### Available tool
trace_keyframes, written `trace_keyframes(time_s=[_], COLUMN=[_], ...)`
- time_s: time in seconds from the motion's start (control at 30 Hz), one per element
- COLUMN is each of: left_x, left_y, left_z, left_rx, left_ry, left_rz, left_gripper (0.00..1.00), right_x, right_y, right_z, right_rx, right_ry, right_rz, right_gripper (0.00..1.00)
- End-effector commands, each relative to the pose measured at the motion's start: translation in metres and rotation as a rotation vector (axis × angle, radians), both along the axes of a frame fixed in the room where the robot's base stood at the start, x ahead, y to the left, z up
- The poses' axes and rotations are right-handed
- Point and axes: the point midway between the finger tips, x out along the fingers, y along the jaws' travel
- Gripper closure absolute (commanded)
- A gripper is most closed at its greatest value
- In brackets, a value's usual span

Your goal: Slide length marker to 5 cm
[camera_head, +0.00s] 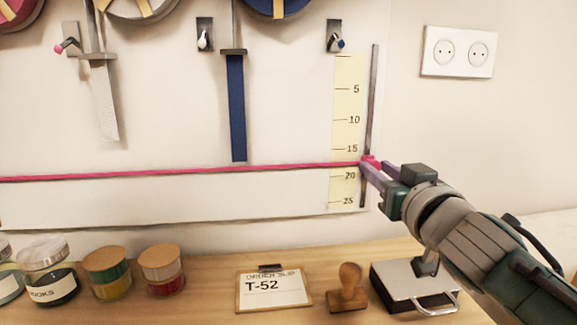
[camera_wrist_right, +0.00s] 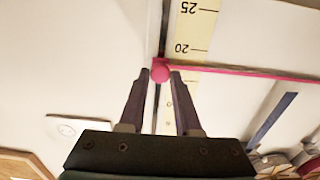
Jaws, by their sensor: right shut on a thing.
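The length marker is a pink knob (camera_head: 369,160) on a dark vertical rail (camera_head: 374,95), with a long pink line (camera_head: 200,170) running left from it across the board. The line crosses the yellow scale (camera_head: 346,103) between 15 and 20, at roughly 18. My right gripper (camera_head: 366,166) reaches in from the lower right and is shut on the pink knob. In the right wrist view, the knob (camera_wrist_right: 160,73) sits between the fingertips of my right gripper (camera_wrist_right: 160,76), beside the scale (camera_wrist_right: 195,30). My left gripper is not in view.
A blue ribbon (camera_head: 237,105) and a white ribbon (camera_head: 104,100) hang left of the scale. Below, the wooden shelf (camera_head: 215,290) holds jars, an order slip (camera_head: 272,290), a stamp (camera_head: 348,287) and an ink pad (camera_head: 412,283). The wall right of the rail is clear below a socket (camera_head: 459,51).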

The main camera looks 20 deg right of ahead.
Motion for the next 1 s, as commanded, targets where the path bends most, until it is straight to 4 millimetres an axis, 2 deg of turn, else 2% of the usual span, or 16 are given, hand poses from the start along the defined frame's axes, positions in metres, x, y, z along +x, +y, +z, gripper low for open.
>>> trace_keyframes(time_s=[0.87,1.0], left_x=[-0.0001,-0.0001], left_y=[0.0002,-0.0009], left_z=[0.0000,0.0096], left_rx=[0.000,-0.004], left_ry=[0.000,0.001], left_rz=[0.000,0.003], left_gripper=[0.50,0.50], right_x=[0.0000,0.0000], right_y=[0.0000,0.0000], right_z=[0.0000,0.0099], right_rx=[0.000,0.000], right_ry=[0.000,-0.001], right_rz=[0.000,0.000], right_gripper=[1.00,1.00])
